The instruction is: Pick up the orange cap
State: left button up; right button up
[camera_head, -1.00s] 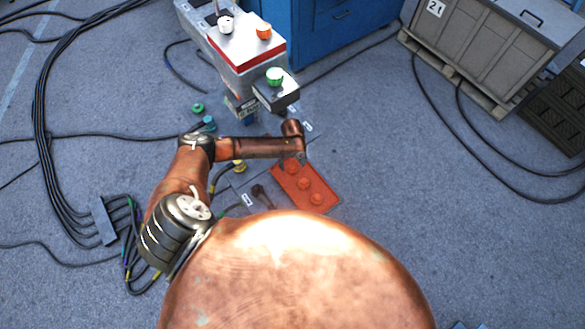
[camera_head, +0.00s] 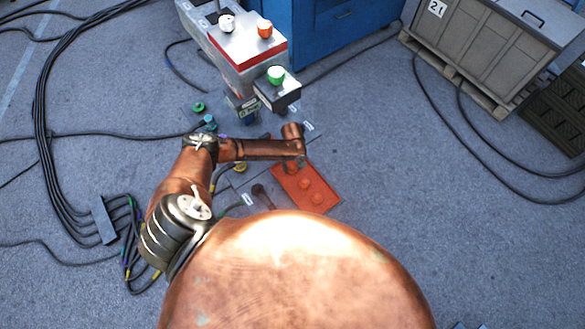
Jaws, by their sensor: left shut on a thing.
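My left gripper (camera_head: 291,168) points down at the far end of the orange-red tray (camera_head: 323,180). It is shut on an orange cap there; the wrist mostly hides the fingers and the cap. Two more round orange-red caps, a middle one (camera_head: 305,183) and a near one (camera_head: 317,198), sit in the tray beside it. Another orange cap (camera_head: 264,29) sits on the red-and-white box top at the back. My right gripper is not in view.
A blue cabinet (camera_head: 335,30) and a grey crate (camera_head: 485,55) stand behind. Black cables (camera_head: 42,130) lie at left. The floor right of the tray is clear.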

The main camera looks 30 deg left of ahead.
pick_arm(q)
jog(key=shift+c, duration=1.1)
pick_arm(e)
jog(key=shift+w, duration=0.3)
pick_arm(q)
jog(key=shift+r, duration=0.15)
